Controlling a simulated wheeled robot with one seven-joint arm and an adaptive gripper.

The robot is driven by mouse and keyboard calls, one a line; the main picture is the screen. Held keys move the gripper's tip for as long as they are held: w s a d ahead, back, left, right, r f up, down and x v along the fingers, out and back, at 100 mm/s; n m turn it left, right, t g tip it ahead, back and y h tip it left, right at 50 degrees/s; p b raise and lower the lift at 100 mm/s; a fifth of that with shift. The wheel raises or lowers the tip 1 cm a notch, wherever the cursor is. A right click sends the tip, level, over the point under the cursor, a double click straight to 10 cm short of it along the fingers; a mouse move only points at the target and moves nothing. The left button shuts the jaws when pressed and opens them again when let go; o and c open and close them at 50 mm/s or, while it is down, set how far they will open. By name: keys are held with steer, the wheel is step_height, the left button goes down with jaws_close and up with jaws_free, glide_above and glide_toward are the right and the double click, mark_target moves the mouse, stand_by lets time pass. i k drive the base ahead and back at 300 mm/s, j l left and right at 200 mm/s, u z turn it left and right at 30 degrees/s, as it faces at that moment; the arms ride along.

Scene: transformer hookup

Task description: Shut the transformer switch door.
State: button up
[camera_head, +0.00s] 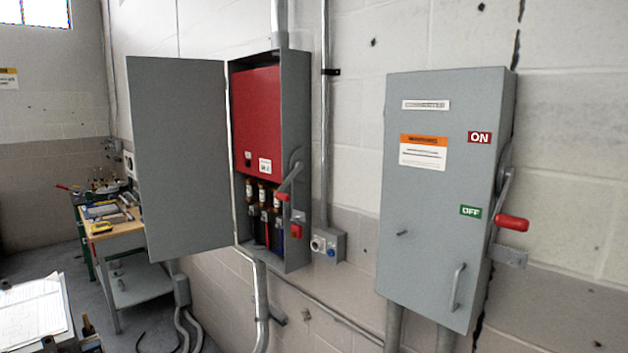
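The transformer switch door (182,155) is a flat grey panel, swung wide open to the left on the left edge of its grey box. The open switch box (296,125) is mounted on the wall and shows a red inner panel (256,115) with several dark fuses (264,212) below it. A lever with a red tip (288,187) is on the box's right side. My gripper is not in view.
A second grey box (425,240) at right is closed, with ON and OFF labels, a red-tipped lever (511,222) and a door handle (456,288). Conduits (262,300) run below the boxes. A workbench with tools (112,222) stands behind the open door.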

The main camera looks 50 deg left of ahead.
mark_target(178, 113)
steer(key=u, duration=2)
steer(key=i+j, duration=0.5)
steer(key=i+j+u, duration=0.15)
steer(key=i+j, duration=0.8)
steer(key=i, duration=0.15)
steer(key=i+j+u, duration=0.1)
steer(key=i+j, duration=0.35)
steer(key=i+j+u, duration=0.1)
steer(key=i+j, duration=0.3)
steer(key=i, duration=0.25)
